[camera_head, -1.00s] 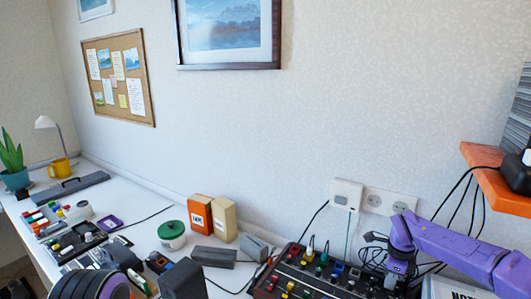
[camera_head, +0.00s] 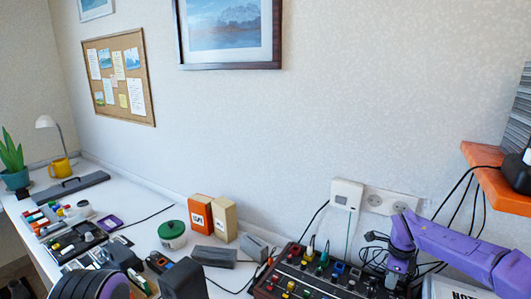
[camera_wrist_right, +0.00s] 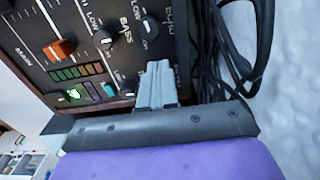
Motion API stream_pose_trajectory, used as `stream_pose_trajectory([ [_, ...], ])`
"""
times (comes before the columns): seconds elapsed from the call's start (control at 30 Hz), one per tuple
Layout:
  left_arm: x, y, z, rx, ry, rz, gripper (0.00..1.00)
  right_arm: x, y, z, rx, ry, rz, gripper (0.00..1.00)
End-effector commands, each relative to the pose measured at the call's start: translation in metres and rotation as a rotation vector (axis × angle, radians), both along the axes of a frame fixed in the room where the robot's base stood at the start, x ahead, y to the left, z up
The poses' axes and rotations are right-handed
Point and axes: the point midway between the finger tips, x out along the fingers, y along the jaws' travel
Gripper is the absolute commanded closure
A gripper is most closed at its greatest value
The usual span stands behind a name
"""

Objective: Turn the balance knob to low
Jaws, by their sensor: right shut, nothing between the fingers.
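The mixer (camera_head: 303,268), a dark panel with coloured knobs and sliders, stands at the lower right of the head view. In the right wrist view its panel (camera_wrist_right: 75,15) fills the upper left. A black knob (camera_wrist_right: 108,37) sits by the word BASS. Another black knob (camera_wrist_right: 150,28) sits by a LOW mark, next to a cut-off label; I cannot read which knob is balance. My right gripper (camera_wrist_right: 157,72) is shut and empty, with its grey fingertips just below that second knob; contact cannot be told. In the head view the right gripper (camera_head: 395,285) is beside the mixer's right end. My left gripper is not in view.
Black cables (camera_wrist_right: 220,50) hang close beside the right gripper. An orange shelf (camera_head: 495,185) juts from the right. Grey boxes (camera_head: 214,256), a green-lidded tin (camera_head: 172,236) and two upright boxes (camera_head: 199,213) stand left of the mixer.

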Motion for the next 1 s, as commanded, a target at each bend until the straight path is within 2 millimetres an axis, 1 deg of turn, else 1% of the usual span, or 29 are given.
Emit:
stream_pose_trajectory([
  [0.07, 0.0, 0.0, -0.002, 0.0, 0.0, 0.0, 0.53, 0.002, 0.004, -0.001, 0.0, 0.0, 0.001, 1.0],
  [0.17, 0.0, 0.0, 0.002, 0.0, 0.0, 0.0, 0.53, 0.003, 0.005, 0.004, 0.001, -0.001, 0.003, 1.0],
  [0.27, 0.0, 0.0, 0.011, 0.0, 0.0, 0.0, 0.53, 0.003, 0.006, 0.016, 0.002, -0.001, 0.004, 1.0],
  [0.5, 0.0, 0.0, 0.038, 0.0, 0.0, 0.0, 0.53, 0.003, 0.006, 0.053, 0.002, -0.001, 0.005, 1.0],
  [0.6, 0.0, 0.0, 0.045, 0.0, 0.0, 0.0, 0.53, 0.003, 0.006, 0.062, 0.002, -0.001, 0.005, 1.0],
  [0.87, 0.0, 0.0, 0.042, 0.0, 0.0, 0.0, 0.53, 0.003, 0.006, 0.06, 0.002, 0.0, 0.005, 1.0],
  [1.0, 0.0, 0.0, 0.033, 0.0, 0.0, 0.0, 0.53, -0.001, 0.016, 0.055, 0.013, 0.019, 0.009, 1.0],
])
